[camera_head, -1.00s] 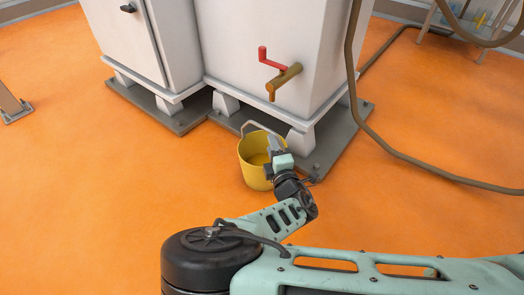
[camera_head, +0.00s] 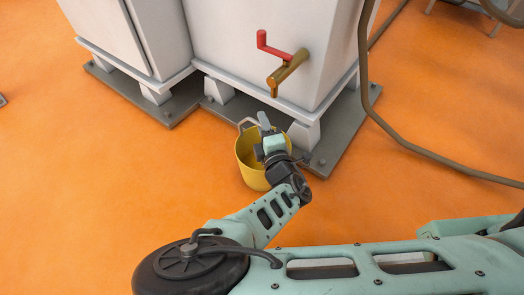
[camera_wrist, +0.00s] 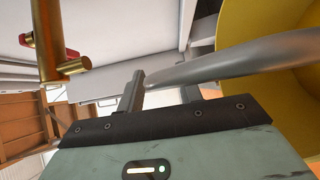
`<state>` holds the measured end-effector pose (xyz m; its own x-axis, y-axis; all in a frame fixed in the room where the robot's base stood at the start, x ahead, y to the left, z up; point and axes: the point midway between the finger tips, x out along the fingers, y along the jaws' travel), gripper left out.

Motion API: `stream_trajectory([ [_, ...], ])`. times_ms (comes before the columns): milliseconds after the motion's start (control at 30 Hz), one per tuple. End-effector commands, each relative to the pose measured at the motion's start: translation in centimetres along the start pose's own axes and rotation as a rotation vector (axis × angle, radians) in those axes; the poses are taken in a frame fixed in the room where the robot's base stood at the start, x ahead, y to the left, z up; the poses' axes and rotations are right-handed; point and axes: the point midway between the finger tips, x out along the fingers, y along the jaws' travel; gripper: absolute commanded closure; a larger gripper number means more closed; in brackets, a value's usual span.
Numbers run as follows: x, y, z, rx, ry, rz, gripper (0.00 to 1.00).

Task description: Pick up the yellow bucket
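The yellow bucket (camera_head: 245,168) stands on the orange floor below the tap, with its grey handle (camera_head: 243,123) raised. In the head view my gripper (camera_head: 264,121) is over the bucket's opening at the handle, and the arm hides part of the rim. In the wrist view my gripper (camera_wrist: 161,92) has its two fingers apart. The grey handle (camera_wrist: 245,58) runs across beside and over the fingers, and I cannot tell whether it touches them. The bucket's yellow wall (camera_wrist: 270,25) fills the upper right of that view.
A brass tap (camera_head: 287,70) with a red lever sticks out from the white cabinet (camera_head: 235,40) above the bucket; it shows close in the wrist view (camera_wrist: 50,45). Grey base plates (camera_head: 340,135) and a hose (camera_head: 400,150) are to the right. The floor at left is clear.

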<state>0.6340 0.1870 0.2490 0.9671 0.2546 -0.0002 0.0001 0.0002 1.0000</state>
Motion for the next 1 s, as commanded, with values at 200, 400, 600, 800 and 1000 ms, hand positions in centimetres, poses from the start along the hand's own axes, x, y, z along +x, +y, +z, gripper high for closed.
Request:
stream_trajectory([
  [200,-0.07,0.01,-0.05,0.0,0.0,0.0,0.65],
  [400,-0.06,0.01,-0.04,0.0,0.0,0.0,1.0],
  [600,-0.06,0.01,-0.03,0.0,0.0,0.0,1.0],
  [800,-0.06,0.0,-0.03,-0.001,0.0,0.0,1.0],
  [1000,-0.07,0.0,-0.02,-0.002,0.0,-0.001,1.0],
])
